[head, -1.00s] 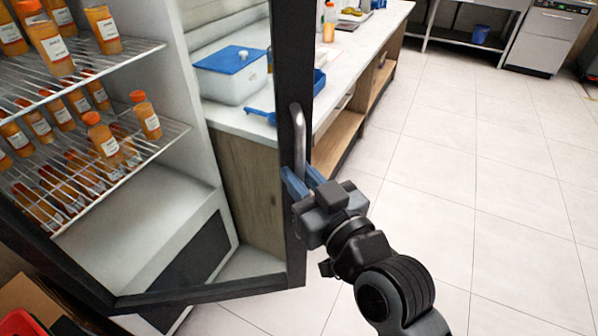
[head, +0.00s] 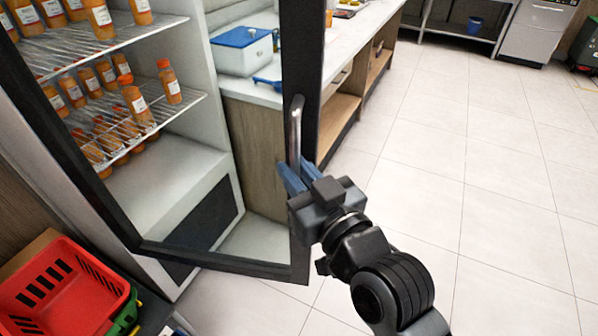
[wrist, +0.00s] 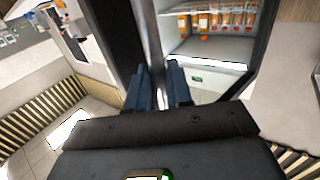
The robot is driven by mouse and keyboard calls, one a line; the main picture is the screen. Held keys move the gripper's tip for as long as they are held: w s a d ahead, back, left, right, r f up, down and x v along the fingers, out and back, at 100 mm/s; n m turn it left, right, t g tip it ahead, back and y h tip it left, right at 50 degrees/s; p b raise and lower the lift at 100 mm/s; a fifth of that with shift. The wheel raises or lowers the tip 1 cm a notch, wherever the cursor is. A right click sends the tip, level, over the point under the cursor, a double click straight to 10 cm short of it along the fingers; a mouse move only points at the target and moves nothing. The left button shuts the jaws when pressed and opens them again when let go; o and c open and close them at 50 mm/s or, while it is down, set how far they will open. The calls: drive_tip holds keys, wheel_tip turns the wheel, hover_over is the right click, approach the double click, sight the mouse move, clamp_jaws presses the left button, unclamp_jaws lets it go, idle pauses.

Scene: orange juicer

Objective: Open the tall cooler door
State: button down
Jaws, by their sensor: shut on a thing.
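The tall cooler (head: 175,180) stands at the left in the head view, with bottles of orange juice on wire shelves. Its dark-framed glass door (head: 305,228) stands open, swung out from the cabinet. A metal bar handle (head: 295,130) runs upright on the door's free edge. My gripper (head: 291,178) is shut on the lower part of this handle, its blue fingers on either side of the bar. In the wrist view the handle (wrist: 154,60) rises between the fingers (wrist: 157,85). The fingertips' exact contact is partly hidden.
A counter (head: 345,45) with a white, blue-lidded box (head: 241,52) stands behind the door. A red crate (head: 62,290) sits at the lower left, near the door's lower edge. The tiled floor (head: 470,190) at the right is clear.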

drive_tip(key=shift+s+a, duration=0.15)
drive_tip(key=shift+a, duration=0.35)
drive_tip(key=c, duration=1.2)
unclamp_jaws()
drive_tip(key=shift+c, duration=0.2)
drive_tip(key=shift+o, duration=0.3)
drive_tip(key=shift+d, duration=0.15)
drive_tip(key=b+v, duration=0.2)
drive_tip(key=v, duration=0.5)
drive_tip(key=shift+s+d, duration=0.2)
drive_tip(key=shift+d, duration=0.05)
